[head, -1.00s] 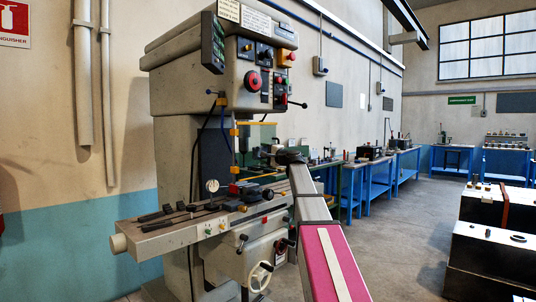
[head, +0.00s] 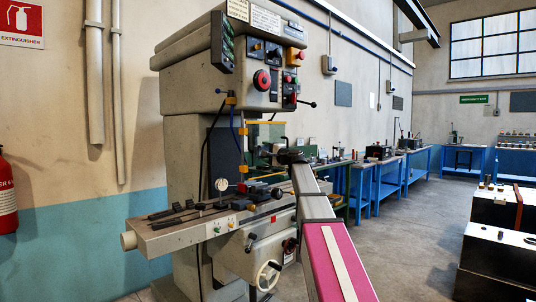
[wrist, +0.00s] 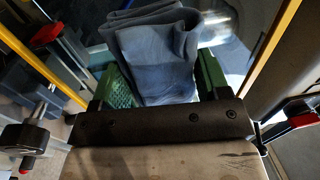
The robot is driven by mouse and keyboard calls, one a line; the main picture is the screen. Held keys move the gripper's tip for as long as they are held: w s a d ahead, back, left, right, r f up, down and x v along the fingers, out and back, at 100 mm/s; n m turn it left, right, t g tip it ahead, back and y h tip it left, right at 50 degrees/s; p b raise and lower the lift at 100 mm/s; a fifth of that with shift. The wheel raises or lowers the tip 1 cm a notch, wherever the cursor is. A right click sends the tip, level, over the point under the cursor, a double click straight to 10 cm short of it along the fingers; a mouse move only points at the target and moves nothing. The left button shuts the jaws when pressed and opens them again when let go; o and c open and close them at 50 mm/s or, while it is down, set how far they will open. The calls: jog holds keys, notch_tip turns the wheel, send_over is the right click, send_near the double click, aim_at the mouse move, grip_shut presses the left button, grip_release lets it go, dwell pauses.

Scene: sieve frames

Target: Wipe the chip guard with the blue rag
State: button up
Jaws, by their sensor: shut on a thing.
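The blue rag (wrist: 155,50) is folded and bunched between the green fingers of my gripper (wrist: 160,80) in the wrist view. My gripper is shut on it, and the rag stands out beyond the fingers. The chip guard (head: 266,124) is a clear panel with yellow edging on the milling machine. In the wrist view, its yellow bars (wrist: 268,48) run to the left and right of the rag. The rag is in front of the clear area; I cannot tell whether it touches the panel. In the head view my gripper (head: 284,155) is small and dark beside the guard, and the rag is not clear.
The machine table (head: 170,236) carries a dial gauge (head: 222,185), dark clamping bars and a vise. A control panel (head: 273,65) and levers are above. Blue workbenches (head: 362,190) line the wall. Black-sided blocks (head: 500,255) stand right; the floor between is open.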

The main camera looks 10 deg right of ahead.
jog(key=shift+d+r, duration=0.1)
jog(key=shift+r, duration=0.75)
jog(key=shift+w+d, duration=1.1)
jog(key=shift+d, duration=0.2)
jog(key=w+d, duration=0.1)
jog(key=d, duration=0.1)
jog(key=w+d, duration=0.1)
jog(key=shift+w+d, duration=0.2)
jog(key=shift+d, duration=0.2)
jog(key=v, duration=0.6)
jog(key=shift+r, duration=0.3)
jog(key=shift+s+d, duration=0.1)
jog(key=shift+s, duration=0.05)
jog(key=shift+v, duration=1.35)
jog(key=shift+r, duration=0.15)
